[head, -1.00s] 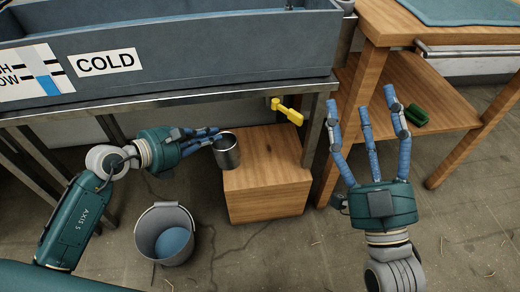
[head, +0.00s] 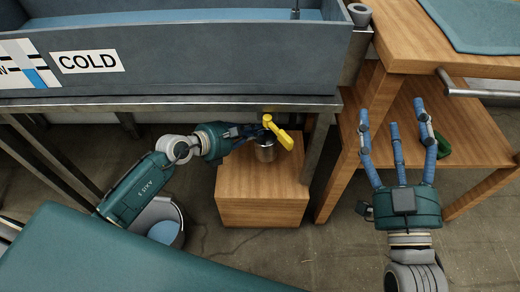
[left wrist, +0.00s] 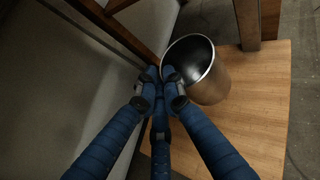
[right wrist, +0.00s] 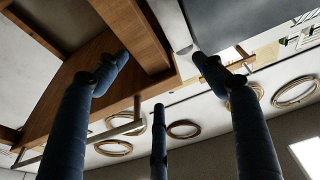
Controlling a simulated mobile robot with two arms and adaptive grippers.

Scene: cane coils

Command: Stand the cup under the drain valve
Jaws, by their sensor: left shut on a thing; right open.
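The metal cup (head: 265,153) is upright at the wooden block, just below the yellow-handled drain valve (head: 278,132) in the head view. My left gripper (head: 258,133) is shut on the cup's near-left rim. The left wrist view shows the cup (left wrist: 210,75) open and empty inside, with the fingers (left wrist: 168,80) together at its wall. Whether its base touches the block cannot be told. The valve handle partly covers the cup in the head view. My right gripper (head: 397,125) is open and empty, in front of the side table.
The wooden block (head: 262,205) stands on the floor beneath the grey COLD trough (head: 190,60). A metal table leg (head: 318,150) is just right of the block. A bucket (head: 155,215) stands at left, partly behind my arm. A green object (head: 442,146) lies on the side table's shelf (head: 470,135).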

